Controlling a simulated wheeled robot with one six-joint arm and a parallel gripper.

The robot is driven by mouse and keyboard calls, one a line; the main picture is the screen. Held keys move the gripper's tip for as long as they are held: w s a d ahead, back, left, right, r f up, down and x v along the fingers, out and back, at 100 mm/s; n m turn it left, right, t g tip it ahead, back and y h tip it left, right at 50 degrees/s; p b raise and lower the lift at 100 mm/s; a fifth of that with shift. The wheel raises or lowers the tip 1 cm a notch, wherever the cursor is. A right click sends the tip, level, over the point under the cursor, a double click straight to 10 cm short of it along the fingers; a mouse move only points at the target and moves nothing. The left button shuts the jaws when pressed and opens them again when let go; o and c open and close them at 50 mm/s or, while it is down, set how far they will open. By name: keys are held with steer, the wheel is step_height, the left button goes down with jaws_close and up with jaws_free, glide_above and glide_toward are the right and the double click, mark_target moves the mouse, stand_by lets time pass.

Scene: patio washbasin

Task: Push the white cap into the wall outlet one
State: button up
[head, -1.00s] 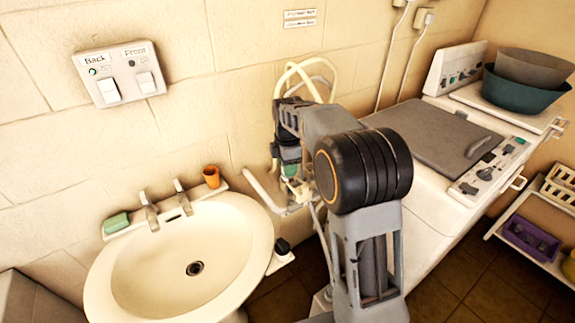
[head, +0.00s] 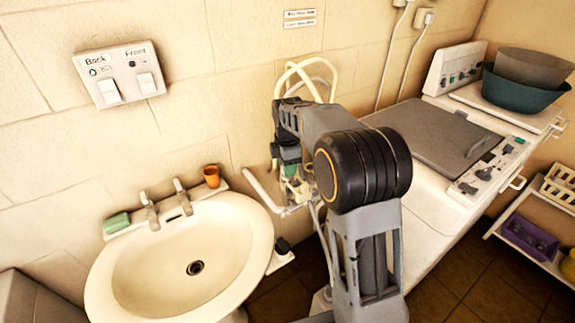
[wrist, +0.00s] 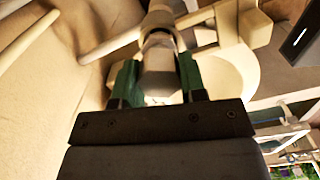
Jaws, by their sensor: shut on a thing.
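My gripper (wrist: 157,85) has green fingers, shut on a pale cylindrical piece (wrist: 159,62) that looks like the white cap. The piece stands between the two fingertips in the wrist view and lines up with a pale tube-like part beyond it. I cannot tell where the cap ends or whether it touches that part. In the head view my gripper is low by the wall, right of the basin, among pale pipes. My own arm partly hides it there. Wall outlet one cannot be told apart for certain.
The washbasin (head: 140,293) stands left of my gripper, with an orange cup (head: 212,176) and green soap (head: 117,223) on its back ledge. A pale pipe (head: 262,190) and looping hoses (head: 291,70) are close to my gripper. A white washing machine (head: 425,208) stands to the right.

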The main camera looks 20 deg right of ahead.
steer(key=shift+f+b, duration=0.35)
steer(key=shift+f, duration=0.25)
steer(key=o, duration=0.6)
steer(key=shift+o, duration=0.2)
steer(key=shift+r, duration=0.1)
step_height(320, 180, up, 11)
steer(key=p, duration=0.9)
